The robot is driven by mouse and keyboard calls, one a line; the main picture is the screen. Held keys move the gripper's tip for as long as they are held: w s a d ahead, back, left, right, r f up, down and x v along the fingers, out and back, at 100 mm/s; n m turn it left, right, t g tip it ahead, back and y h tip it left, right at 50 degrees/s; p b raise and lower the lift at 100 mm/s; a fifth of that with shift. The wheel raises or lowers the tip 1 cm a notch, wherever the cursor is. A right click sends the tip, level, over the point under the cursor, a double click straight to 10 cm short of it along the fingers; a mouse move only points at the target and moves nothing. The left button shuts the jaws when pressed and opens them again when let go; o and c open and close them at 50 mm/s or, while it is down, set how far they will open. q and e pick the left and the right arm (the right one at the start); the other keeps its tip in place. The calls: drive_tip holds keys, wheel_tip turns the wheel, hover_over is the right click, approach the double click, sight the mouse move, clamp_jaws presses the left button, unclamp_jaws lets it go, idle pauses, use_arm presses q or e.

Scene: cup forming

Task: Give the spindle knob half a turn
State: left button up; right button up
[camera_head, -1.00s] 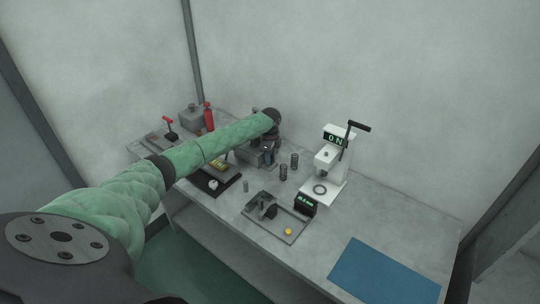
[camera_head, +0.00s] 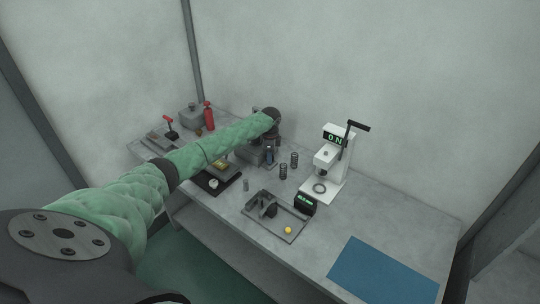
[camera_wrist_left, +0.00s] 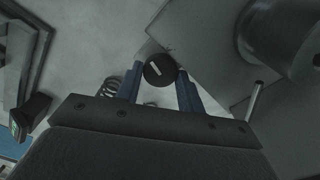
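In the head view my left gripper (camera_head: 269,155) points down at the grey block device behind the middle of the bench, and the knob is hidden there. My right gripper is not in view.
Dark springs (camera_head: 283,171) stand between. A tray (camera_head: 276,218) with a yellow ball lies in front. A blue mat (camera_head: 382,272) lies front right.

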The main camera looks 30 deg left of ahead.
use_arm(q)
drive_tip(key=o, duration=0.3)
drive_tip(key=shift+o, duration=0.3)
drive_tip(key=shift+r, duration=0.1)
drive_tip(key=shift+w+r+p, duration=0.1)
drive_tip(key=shift+r+p, duration=0.5)
drive_tip(key=shift+r, duration=0.1)
wheel_tip(320, 180, up, 5)
drive_tip(key=p, duration=0.3)
drive_tip(key=shift+p, duration=0.3)
drive_tip(key=shift+d+r+p, duration=0.1)
drive_tip(key=shift+r+p, duration=0.35)
drive_tip(key=shift+r, duration=0.3)
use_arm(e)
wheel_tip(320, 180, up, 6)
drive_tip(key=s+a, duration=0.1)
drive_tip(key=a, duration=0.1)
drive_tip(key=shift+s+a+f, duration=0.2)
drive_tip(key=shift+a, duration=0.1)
use_arm(q)
drive_tip(key=shift+d, duration=0.1)
